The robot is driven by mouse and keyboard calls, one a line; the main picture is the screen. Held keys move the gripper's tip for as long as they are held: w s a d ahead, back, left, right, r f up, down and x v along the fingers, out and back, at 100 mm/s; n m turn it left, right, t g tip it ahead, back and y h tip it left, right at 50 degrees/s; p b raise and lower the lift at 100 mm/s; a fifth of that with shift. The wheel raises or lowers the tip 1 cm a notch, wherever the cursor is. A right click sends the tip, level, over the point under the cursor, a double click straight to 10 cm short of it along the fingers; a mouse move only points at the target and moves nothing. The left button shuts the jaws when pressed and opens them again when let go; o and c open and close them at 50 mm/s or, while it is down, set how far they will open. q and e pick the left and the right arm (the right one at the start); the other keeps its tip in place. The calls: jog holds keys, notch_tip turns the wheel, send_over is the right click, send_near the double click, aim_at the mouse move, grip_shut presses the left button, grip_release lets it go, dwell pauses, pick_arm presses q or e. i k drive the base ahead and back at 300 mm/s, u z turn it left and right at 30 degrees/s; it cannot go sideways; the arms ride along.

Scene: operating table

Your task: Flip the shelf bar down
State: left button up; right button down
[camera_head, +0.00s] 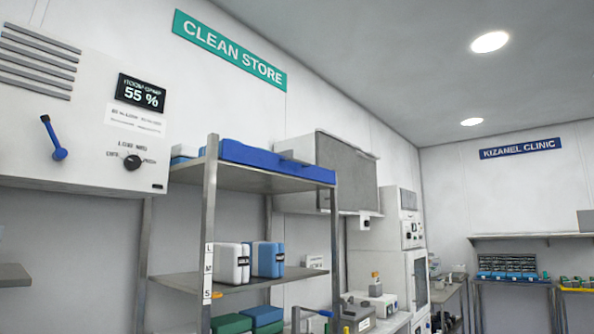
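A blue bar (265,161) runs along the front edge of the top shelf of a metal shelf rack (210,190). It stands up as a low lip, with a small grey tab (294,158) near its middle. White and blue packs (184,152) show behind its left end; the bar hides what else lies on that shelf. Neither of my grippers is in this view.
White and blue packs (266,259) stand on the middle shelf, green ones (231,323) below. A white wall unit (75,110) with a blue lever (54,138) and a knob hangs at left. A bench with devices (378,302) stands right of the rack.

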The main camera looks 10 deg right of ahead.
aim_at(231, 151)
jog(key=z, duration=1.4)
jog(key=i, duration=1.8)
jog(key=u, duration=2.75)
